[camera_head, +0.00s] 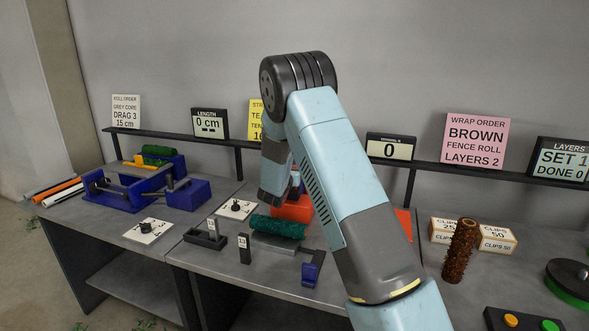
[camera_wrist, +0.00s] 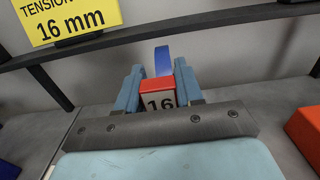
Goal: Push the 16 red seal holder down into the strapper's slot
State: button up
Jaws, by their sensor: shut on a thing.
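The red 16 seal holder (camera_wrist: 162,86) has a red top and a pale face marked 16. In the wrist view it sits between the two blue fingers of my gripper (camera_wrist: 158,82), which is shut on it. A blue upright piece (camera_wrist: 162,60) stands just beyond it; I cannot tell what it belongs to. In the head view my gripper is low over the back of the middle bench, with its fingertips mostly hidden by my arm. An orange-red body (camera_head: 291,209), possibly the strapper, shows just below it. The slot is hidden, so I cannot tell how deep the holder sits.
A green roll (camera_head: 275,227) lies in front of the orange-red body. Black stands marked with small labels (camera_head: 244,249) and a blue-black tool (camera_head: 312,268) are nearby. The yellow tension sign (camera_wrist: 70,18) reads 16 mm. Another orange-red block (camera_wrist: 306,134) is at the right.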

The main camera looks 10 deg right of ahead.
jog(key=shift+f, duration=1.3)
jog(key=o, duration=1.2)
jog(key=v, duration=1.3)
jog(key=shift+s+a+f, duration=0.15)
jog(key=shift+s+a, duration=0.05)
jog(key=shift+s, duration=0.1)
